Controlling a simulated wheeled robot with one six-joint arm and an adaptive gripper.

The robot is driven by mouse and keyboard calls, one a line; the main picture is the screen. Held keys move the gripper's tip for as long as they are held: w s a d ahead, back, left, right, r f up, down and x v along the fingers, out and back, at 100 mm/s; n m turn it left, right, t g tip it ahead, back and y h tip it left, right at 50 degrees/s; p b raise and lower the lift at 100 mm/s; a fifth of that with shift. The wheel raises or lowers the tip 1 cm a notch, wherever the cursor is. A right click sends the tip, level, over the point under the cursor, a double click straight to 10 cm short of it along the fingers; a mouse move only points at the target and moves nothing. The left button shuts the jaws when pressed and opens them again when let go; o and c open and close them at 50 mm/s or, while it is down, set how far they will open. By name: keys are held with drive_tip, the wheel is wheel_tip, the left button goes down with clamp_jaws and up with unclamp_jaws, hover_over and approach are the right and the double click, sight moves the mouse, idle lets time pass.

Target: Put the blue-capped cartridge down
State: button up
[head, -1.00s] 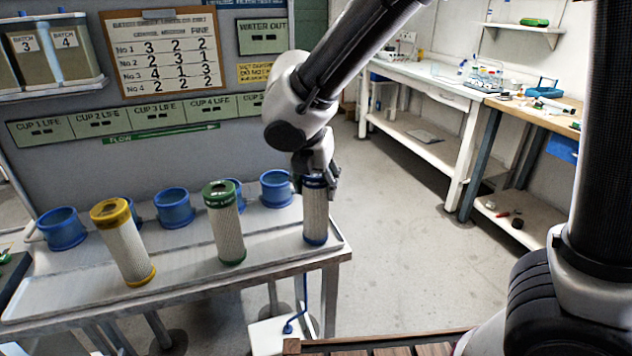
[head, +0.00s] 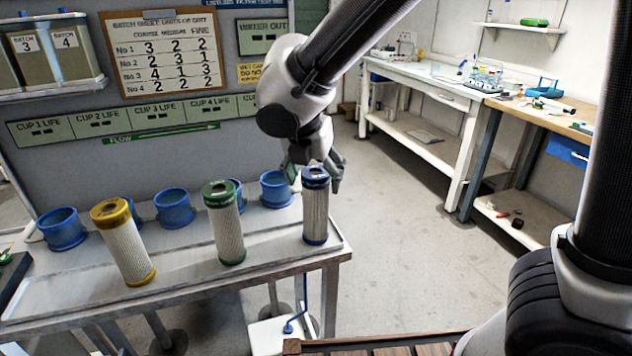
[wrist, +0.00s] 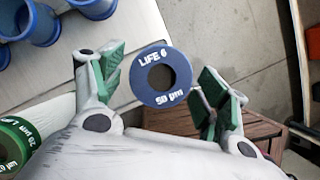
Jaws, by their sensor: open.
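The blue-capped cartridge (head: 315,208) stands upright near the right end of the metal bench. Its blue cap (wrist: 160,76) shows from above in the wrist view, with "LIFE 6" and "50 µm" printed around a dark centre hole. My gripper (head: 316,176) is open at the cap's height, just behind the cartridge in the head view. In the wrist view my gripper (wrist: 162,88) has one green-padded finger on each side of the cap, with gaps between pads and cap. The cartridge's lower body is hidden in the wrist view.
On the bench (head: 190,285) a green-capped cartridge (head: 224,222) and a yellow-capped cartridge (head: 123,242) stand to the left. Several blue cups (head: 174,207) line the back. The bench's right edge is close to the blue-capped cartridge. Bare floor lies to the right.

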drive_tip(key=v, duration=1)
drive_tip(key=d+r+m+g, duration=0.1)
drive_tip(key=d+m, duration=1.1)
drive_tip(key=d, duration=0.7)
drive_tip(key=s+d+f+m+y, duration=0.1)
drive_tip(key=s+d+m, duration=0.5)
drive_tip(key=d+m, duration=0.2)
drive_tip(key=s+d+f+m+t, duration=0.1)
drive_tip(key=s+d+m, duration=0.5)
drive_tip(key=m, duration=0.5)
drive_tip(key=shift+d+y, duration=0.4)
drive_tip(key=shift+d, duration=0.45)
